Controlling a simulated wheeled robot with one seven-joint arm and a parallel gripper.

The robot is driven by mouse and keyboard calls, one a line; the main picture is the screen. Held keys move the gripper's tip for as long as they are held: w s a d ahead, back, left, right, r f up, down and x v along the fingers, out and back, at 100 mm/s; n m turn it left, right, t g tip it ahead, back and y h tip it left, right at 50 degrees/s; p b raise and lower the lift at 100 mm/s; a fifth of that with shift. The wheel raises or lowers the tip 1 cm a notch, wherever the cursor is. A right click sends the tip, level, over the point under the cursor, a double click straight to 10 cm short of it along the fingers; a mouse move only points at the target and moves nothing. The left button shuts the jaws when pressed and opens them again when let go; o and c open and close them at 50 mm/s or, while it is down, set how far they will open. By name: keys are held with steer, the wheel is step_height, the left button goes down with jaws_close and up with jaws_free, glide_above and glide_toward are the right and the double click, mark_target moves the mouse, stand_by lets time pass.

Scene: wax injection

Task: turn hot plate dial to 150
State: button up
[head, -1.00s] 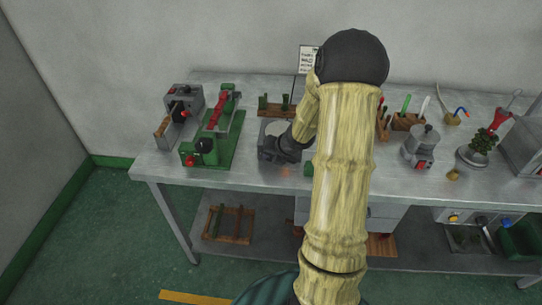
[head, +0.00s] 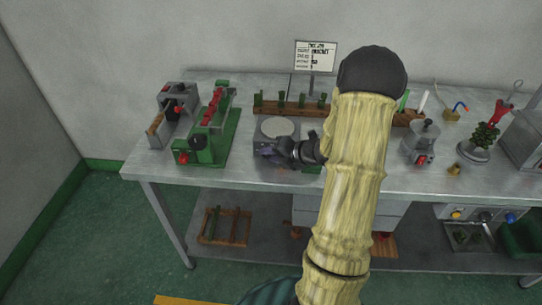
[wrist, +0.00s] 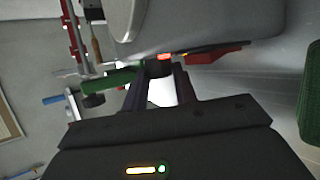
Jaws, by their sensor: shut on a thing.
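The hot plate (head: 278,127), a grey box with a pale round top, stands on the bench left of my forearm. In the wrist view its grey body (wrist: 215,25) fills the upper middle. My gripper (wrist: 160,84) is at the front of the hot plate, its dark fingers shut on the small dark dial (wrist: 158,69). A small red light shows beside the dial. The fingers and wrist hide most of the dial in the head view, and its setting cannot be read.
The green machine (head: 212,130) with red parts stands close on the left, and a grey clamp device (head: 172,112) beyond it. A wooden rack (head: 300,106) and a sign (head: 315,56) are behind. A grey pot (head: 422,140) stands to the right.

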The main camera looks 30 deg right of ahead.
steer(key=o, duration=1)
steer(key=shift+c, duration=0.2)
steer(key=v, duration=1.7)
steer(key=shift+r, duration=0.2)
steer(key=shift+s, duration=0.15)
